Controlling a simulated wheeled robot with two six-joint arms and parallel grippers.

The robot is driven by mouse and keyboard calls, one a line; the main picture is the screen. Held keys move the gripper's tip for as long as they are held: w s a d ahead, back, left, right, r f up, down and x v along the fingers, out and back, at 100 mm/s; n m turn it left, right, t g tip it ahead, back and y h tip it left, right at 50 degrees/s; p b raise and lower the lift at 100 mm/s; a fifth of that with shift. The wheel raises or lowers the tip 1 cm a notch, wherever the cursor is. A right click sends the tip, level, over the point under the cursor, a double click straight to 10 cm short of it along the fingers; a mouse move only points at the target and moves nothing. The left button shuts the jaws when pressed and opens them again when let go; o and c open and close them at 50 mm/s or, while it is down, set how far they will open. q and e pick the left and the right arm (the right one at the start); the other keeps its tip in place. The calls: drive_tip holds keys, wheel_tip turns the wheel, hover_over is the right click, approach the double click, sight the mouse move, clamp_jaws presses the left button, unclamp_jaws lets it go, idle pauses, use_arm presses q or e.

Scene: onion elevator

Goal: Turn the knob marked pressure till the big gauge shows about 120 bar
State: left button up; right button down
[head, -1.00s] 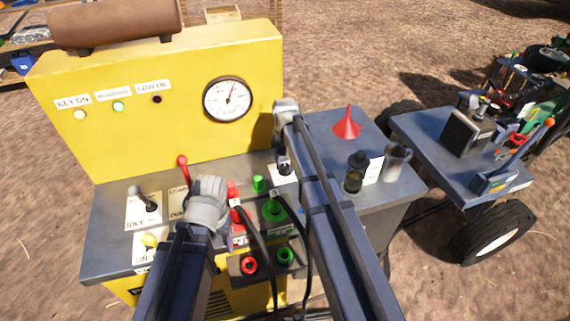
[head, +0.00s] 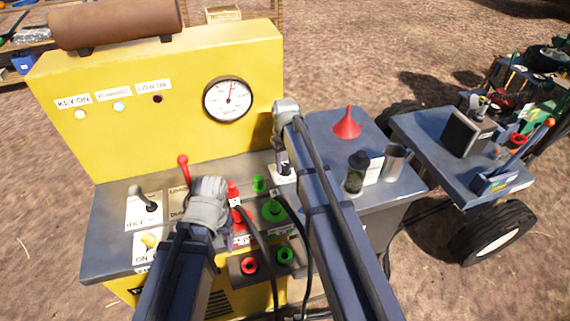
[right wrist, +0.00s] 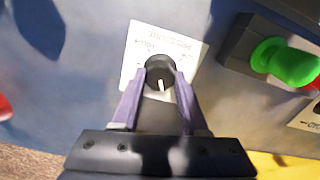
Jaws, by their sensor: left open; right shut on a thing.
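The big round gauge (head: 228,99) is on the yellow panel, its needle pointing nearly straight up; its numbers are too small to read. The black knob (right wrist: 160,69) with a white pointer line sits on a white label plate (right wrist: 185,45), whose lettering appears upside down in the right wrist view. My right gripper (right wrist: 160,85) is shut on the knob, one finger on each side. In the head view my right arm largely hides the knob, and part of its plate (head: 274,171) shows. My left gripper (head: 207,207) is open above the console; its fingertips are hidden.
A red lever (head: 184,168), a throttle lever (head: 143,198) and red and green hose couplings (head: 273,208) crowd the console around my left gripper. A red funnel (head: 347,124), a dark bottle (head: 356,172) and a metal cup (head: 394,162) stand to the right of my right arm.

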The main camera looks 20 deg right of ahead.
sight(285, 166)
drive_tip(key=shift+n, duration=0.4)
drive_tip(key=shift+c, duration=2.1)
unclamp_jaws()
drive_tip(key=shift+r, duration=0.1)
wheel_tip(285, 166, up, 8)
drive_tip(key=p, duration=0.8)
drive_tip(key=shift+f, duration=0.2)
drive_tip(key=shift+s+f, duration=0.1)
drive_tip(key=shift+s, duration=0.05)
